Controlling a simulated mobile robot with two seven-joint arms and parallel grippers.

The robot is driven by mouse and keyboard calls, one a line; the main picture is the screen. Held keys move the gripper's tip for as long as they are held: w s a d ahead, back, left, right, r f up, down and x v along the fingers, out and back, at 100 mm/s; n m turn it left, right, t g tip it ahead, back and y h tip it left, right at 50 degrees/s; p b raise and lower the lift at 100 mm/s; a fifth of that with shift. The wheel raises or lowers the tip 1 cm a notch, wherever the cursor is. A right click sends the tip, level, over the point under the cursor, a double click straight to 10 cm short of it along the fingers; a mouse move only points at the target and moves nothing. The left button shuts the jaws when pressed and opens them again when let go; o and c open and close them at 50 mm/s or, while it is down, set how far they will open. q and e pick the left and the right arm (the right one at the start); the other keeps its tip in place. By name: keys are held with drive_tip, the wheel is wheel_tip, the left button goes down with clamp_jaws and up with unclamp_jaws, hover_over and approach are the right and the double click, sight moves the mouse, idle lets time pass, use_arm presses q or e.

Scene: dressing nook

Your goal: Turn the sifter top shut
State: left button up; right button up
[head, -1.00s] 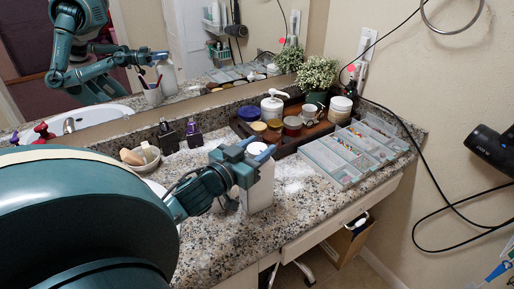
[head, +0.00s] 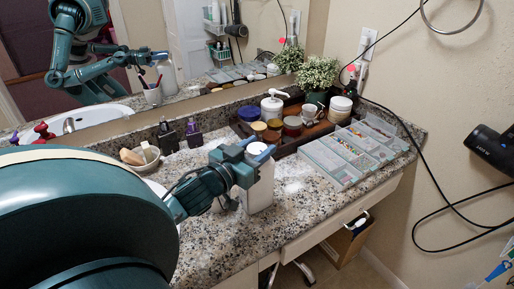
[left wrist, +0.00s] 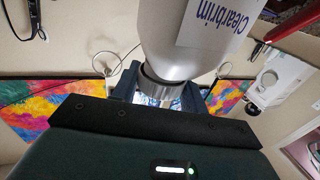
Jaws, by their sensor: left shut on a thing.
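A white container (head: 261,193) stands upright on the granite counter, with a pale round top (head: 257,149). My left gripper (head: 252,158) reaches in from the left and is shut at the container's top end; its fingers cover part of it. In the left wrist view the container's pale body (left wrist: 185,40) carries a label reading "Clearbrim", and the fingers (left wrist: 160,95) close around its narrower grey end. The sifter holes and how far the top is turned cannot be made out. My right gripper is not in view.
A dark tray (head: 284,148) with jars, a pump bottle (head: 272,103) and a mug stands behind. Clear-lidded organizer boxes (head: 332,164) lie to the right. Counter in front of the container is bare.

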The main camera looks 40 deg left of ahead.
use_arm(q)
drive_tip(key=o, duration=1)
drive_tip(key=s, duration=1.3)
drive_tip(key=shift+s+d+b, duration=0.1)
drive_tip(key=shift+d+b, duration=0.2)
